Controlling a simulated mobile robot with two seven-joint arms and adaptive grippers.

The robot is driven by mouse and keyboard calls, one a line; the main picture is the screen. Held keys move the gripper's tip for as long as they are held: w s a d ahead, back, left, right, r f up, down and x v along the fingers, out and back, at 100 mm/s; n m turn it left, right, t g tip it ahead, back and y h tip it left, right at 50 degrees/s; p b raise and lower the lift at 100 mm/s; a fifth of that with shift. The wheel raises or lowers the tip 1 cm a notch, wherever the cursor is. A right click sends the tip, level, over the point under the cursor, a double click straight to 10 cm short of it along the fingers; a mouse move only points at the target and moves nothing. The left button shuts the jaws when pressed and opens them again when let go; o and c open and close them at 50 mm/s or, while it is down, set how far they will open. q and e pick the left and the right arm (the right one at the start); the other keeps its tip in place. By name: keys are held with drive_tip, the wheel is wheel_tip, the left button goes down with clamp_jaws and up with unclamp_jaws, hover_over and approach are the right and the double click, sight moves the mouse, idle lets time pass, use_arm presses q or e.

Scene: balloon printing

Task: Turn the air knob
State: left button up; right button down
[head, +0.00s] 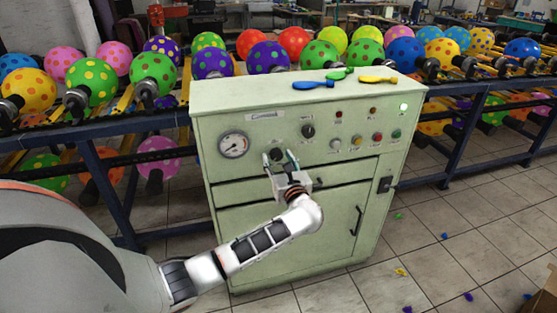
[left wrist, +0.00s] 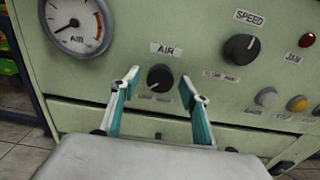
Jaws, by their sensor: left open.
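The air knob (left wrist: 160,78) is a round black dial under an "AIR" label on the pale green control cabinet (head: 300,205). In the left wrist view it sits between the two fingertips of my left gripper (left wrist: 161,86), which is open and empty. In the head view my left gripper (head: 279,160) is in front of the cabinet, and the air knob (head: 276,155) is partly hidden by it. Whether the fingers touch the knob cannot be told. My right gripper is not in view.
A larger speed knob (left wrist: 239,47) is up and right of the air knob. An air gauge (head: 233,145) is to the left. Coloured buttons and lamps are at the right. Flat balloons (head: 314,85) lie on the cabinet top. Racks of inflated balloons (head: 152,72) stand behind.

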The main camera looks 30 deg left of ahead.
use_arm(q)
drive_tip(key=c, duration=1.1)
